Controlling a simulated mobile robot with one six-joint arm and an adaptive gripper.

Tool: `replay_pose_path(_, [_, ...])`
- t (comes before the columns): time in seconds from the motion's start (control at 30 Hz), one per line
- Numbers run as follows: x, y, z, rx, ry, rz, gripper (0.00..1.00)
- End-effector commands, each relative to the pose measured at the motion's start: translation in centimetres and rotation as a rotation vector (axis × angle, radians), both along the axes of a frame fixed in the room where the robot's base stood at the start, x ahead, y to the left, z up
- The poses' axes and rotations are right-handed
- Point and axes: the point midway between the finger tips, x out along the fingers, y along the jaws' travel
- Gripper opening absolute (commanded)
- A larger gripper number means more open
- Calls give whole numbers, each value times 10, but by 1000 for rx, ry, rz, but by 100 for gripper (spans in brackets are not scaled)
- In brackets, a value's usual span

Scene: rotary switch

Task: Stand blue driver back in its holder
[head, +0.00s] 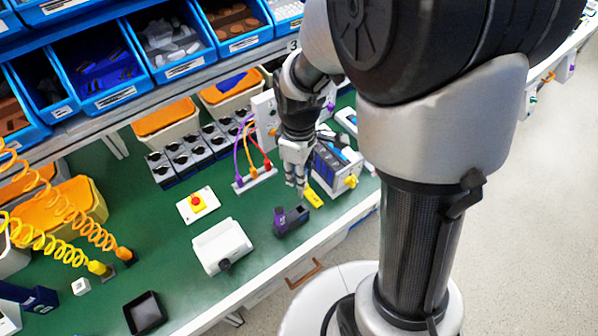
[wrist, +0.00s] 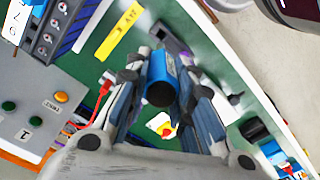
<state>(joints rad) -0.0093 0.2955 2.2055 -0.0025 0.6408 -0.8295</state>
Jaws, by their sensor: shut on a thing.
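My gripper (head: 298,180) hangs over the front part of the green bench, pointing down. In the wrist view my gripper (wrist: 165,85) is shut on the blue driver (wrist: 158,66), with a finger on each side of its blue handle. The handle's dark round end faces the camera; the driver's far end is hidden. In the head view the driver cannot be made out. A dark block with a purple part (head: 290,220), which may be the holder, stands near the bench's front edge, just below my gripper in the picture. A dark grey piece (wrist: 172,38) shows beyond the fingers.
A yellow tag (head: 313,197) lies beside my gripper. A grey box with blue modules (head: 336,168) stands close on the right.

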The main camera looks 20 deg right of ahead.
Motion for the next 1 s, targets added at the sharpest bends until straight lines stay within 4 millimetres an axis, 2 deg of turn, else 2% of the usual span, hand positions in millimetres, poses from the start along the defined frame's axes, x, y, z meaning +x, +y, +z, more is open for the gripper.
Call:
replay_pose_path(0.27, [0,0,-13,0,1,-1,0])
replay_pose_path(0.7, [0,0,-59,1,1,-1,0])
replay_pose_path(1.0, [0,0,-60,0,0,-1,0])
